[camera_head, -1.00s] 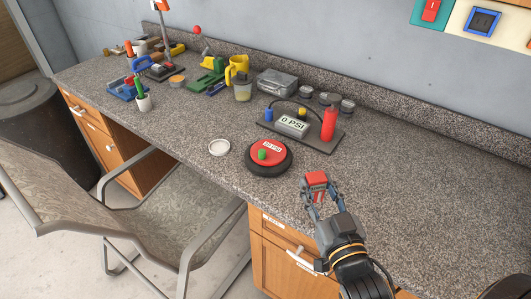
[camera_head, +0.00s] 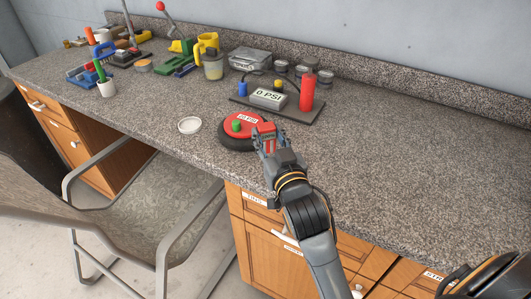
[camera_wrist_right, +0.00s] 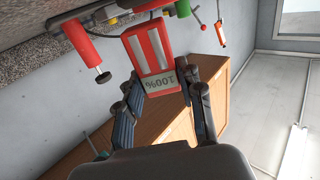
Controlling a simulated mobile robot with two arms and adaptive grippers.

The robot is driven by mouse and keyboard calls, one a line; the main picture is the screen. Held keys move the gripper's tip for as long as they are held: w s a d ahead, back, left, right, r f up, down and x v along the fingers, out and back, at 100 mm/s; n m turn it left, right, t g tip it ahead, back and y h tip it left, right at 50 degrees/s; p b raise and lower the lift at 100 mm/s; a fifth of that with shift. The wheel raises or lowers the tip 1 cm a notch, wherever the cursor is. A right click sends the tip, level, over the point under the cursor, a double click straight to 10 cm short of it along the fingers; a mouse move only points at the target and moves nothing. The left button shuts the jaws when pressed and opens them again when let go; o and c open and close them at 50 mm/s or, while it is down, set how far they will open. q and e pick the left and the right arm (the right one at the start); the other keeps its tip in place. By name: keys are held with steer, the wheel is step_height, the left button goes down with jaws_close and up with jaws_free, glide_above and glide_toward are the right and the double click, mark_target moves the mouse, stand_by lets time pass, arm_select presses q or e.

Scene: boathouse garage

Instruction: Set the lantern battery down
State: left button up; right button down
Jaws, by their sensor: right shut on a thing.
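The lantern battery, a red block (camera_head: 264,129), is held at the tip of my right gripper (camera_head: 266,142). In the right wrist view the red block (camera_wrist_right: 148,48) has pale stripes and a grey "100%" label, and sits between the two fingers of the right gripper (camera_wrist_right: 160,92). In the head view it overlaps the right side of a round black device with a red top (camera_head: 247,119) and a green knob. I cannot tell whether it touches this device or the counter. My left gripper is not in view.
A dark board (camera_head: 290,111) behind carries a "0 PSI" gauge and a red cylinder (camera_head: 307,92). A white round lid (camera_head: 189,125) lies left. The speckled counter (camera_head: 420,150) is clear at right. A chair (camera_head: 150,190) stands in front.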

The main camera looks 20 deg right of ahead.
mark_target(267, 152)
steer(key=shift+w+f, duration=0.45)
steer(key=shift+f, duration=0.05)
steer(key=shift+w+a+f, duration=0.1)
steer(key=shift+w+f, duration=0.05)
steer(key=shift+f, duration=1.6)
steer(key=shift+f, duration=0.25)
steer(key=c, duration=0.8)
jaws_free()
steer(key=shift+c, duration=0.2)
steer(key=shift+r, duration=0.1)
